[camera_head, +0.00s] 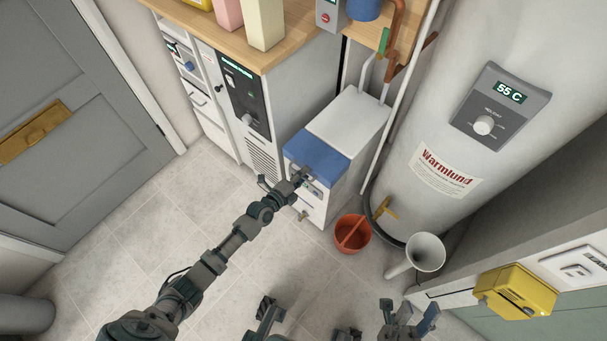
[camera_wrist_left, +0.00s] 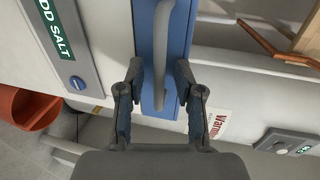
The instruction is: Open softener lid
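The softener is a white box (camera_head: 350,118) with a blue lid (camera_head: 316,156) at its front end; the lid looks closed. My left gripper (camera_head: 303,178) is at the front edge of the lid. In the left wrist view the blue lid (camera_wrist_left: 146,40) carries a grey bar handle (camera_wrist_left: 160,55). There, my left gripper (camera_wrist_left: 159,82) is open, with one finger on each side of the handle; I cannot tell if either touches it. My right gripper (camera_head: 409,312) is open and empty, low in the head view, away from the softener.
A red bucket (camera_head: 352,234) stands on the floor right of the softener, near a white funnel (camera_head: 426,251). A large water heater (camera_head: 480,60) stands to the right. A cabinet with a wooden top (camera_head: 232,40) is left of the softener. The floor at left is clear.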

